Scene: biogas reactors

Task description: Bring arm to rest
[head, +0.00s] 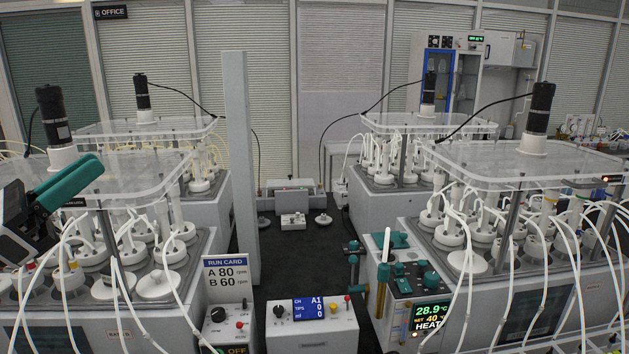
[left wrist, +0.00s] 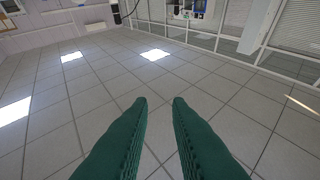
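My left gripper (head: 90,166) is at the left edge of the head view, raised in front of the near left reactor (head: 135,175). Its teal fingers point up and to the right. In the left wrist view the two fingers (left wrist: 160,101) stand apart with nothing between them, over a bare tiled floor (left wrist: 100,90). My right gripper does not show in either view.
Reactors with clear lids, black motors and white tubes stand on both sides, including the near right reactor (head: 530,165). A run card (head: 226,277), a pump box (head: 312,318) and a heater display (head: 431,316) stand at the front. A dark bench strip (head: 290,262) lies between.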

